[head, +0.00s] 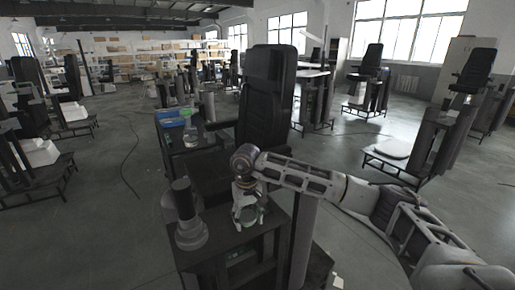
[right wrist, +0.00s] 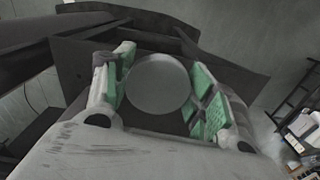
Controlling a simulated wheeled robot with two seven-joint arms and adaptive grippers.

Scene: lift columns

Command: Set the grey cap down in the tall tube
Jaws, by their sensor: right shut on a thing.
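My right gripper (head: 248,213) points down over the small dark table, and its green-padded fingers also show in the right wrist view (right wrist: 160,92). It is shut on the grey cap (right wrist: 158,83), which shows there as a pale round disc between the two pads. In the head view the cap is mostly hidden by the fingers. Whether the cap touches the table top is unclear. My left gripper is not in view.
A black padded chair (head: 268,95) stands close behind. A side table beyond it holds a blue and green bin (head: 172,118) and a clear jar (head: 190,137). Open floor lies to the left.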

